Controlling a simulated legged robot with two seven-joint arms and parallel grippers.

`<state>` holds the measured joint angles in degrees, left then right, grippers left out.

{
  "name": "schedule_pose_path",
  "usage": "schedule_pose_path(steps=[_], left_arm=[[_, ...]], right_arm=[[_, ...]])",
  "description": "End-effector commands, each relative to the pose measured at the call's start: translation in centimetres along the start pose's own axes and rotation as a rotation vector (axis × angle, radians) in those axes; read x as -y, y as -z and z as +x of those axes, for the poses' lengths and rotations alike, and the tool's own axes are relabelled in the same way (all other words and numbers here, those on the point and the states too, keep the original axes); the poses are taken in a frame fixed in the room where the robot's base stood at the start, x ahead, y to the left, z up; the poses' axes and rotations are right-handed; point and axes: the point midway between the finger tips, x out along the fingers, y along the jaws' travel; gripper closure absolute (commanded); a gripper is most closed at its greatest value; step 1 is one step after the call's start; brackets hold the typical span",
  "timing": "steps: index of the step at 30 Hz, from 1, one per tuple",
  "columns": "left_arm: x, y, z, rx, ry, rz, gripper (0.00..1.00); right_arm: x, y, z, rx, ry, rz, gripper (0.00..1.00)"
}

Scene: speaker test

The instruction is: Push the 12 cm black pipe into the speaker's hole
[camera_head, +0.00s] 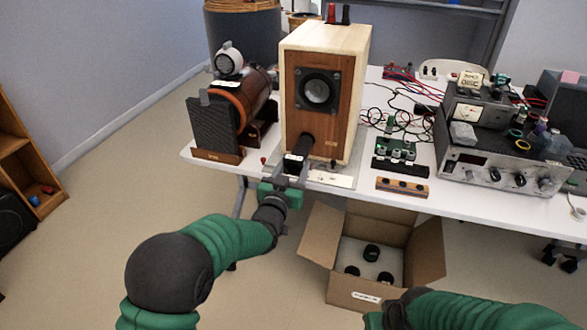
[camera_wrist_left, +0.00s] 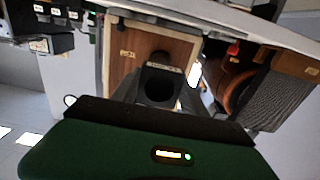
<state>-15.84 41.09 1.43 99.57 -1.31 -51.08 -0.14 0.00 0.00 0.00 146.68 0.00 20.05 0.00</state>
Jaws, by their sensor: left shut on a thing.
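The wooden speaker (camera_head: 327,100) stands upright on the white table, its brown front with a round driver facing me. My left gripper (camera_head: 292,168) is shut on the black pipe (camera_head: 301,147) at the foot of that front. In the left wrist view the pipe (camera_wrist_left: 160,85) shows its open near end between the fingers (camera_wrist_left: 158,92), with a pale label on top. The speaker's dark hole (camera_wrist_left: 160,57) shows just beyond it. The pipe lines up roughly with the hole; I cannot tell whether its far end is inside. My right gripper is out of view.
A green circuit board (camera_head: 396,148) and a small wooden block with black knobs (camera_head: 402,187) lie right. An amplifier (camera_head: 490,150) stands farther right. An open cardboard box (camera_head: 325,262) with black pieces sits below the table edge.

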Motion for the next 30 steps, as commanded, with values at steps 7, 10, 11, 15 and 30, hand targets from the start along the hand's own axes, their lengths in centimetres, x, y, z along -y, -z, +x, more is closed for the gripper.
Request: schedule_pose_path(steps=[7, 10, 11, 15, 30], left_arm=[[0.0, 0.0, 0.5, -0.001, 0.0, 0.0, 0.98], [0.0, 0.0, 0.8, -0.001, 0.0, 0.0, 0.98], [0.0, 0.0, 0.8, -0.001, 0.0, 0.0, 0.98], [0.0, 0.0, 1.2, -0.001, 0.0, 0.0, 0.98], [0.0, 0.0, 2.4, -0.001, 0.0, 0.0, 0.98]], right_arm=[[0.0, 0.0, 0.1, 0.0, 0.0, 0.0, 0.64], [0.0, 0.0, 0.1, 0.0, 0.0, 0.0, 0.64], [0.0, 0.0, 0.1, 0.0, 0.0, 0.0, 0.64], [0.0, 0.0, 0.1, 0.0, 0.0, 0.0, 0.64], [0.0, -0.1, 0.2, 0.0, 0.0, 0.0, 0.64]])
